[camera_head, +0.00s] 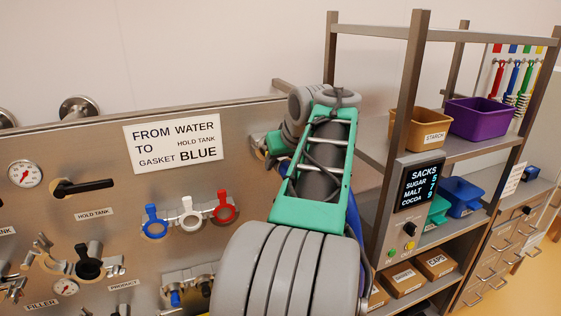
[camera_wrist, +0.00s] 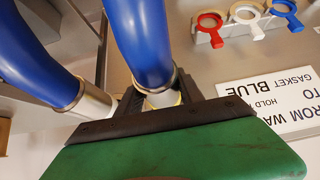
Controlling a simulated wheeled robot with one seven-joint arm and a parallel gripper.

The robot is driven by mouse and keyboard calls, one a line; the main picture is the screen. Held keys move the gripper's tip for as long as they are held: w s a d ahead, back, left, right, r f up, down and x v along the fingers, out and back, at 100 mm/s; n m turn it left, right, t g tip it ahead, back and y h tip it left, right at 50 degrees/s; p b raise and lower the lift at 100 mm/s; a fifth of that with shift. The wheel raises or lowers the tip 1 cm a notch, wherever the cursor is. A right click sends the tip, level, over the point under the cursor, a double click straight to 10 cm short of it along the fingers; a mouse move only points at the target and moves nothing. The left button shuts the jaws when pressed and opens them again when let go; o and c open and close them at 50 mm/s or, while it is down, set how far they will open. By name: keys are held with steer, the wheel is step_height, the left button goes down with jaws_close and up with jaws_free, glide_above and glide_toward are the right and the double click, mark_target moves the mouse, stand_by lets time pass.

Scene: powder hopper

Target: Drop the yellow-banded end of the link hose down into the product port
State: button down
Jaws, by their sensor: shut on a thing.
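In the wrist view my gripper (camera_wrist: 158,100) is shut on one metal end of the blue link hose (camera_wrist: 143,40). A pale yellow band (camera_wrist: 172,98) shows between the fingers at that end. The hose's other metal end (camera_wrist: 92,103) hangs free to the left, apart from the gripper. In the head view my arm hides most of the gripper and hose; only slivers of blue show beside the arm. The product port is probably the dark-handled fitting (camera_head: 88,262) above the PRODUCT label (camera_head: 123,284), low on the steel panel, well left of my arm.
Blue, white and red clamps (camera_head: 190,216) hang on the panel. A sign (camera_head: 174,142) reads from water to hold tank, gasket blue. A black-handled valve (camera_head: 82,187) and gauge (camera_head: 25,174) are at left. A shelf rack (camera_head: 404,130) with bins stands close right of my arm.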

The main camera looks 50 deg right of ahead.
steer(key=shift+r+p, duration=2.5)
steer(key=shift+r, duration=0.35)
steer(key=shift+s+a+f, duration=0.15)
steer(key=shift+s+a, duration=0.05)
steer(key=shift+s, duration=0.2)
steer(key=s+a, duration=0.4)
steer(key=s, duration=0.2)
steer(key=shift+s, duration=0.4)
steer(key=shift+w+a, duration=0.1)
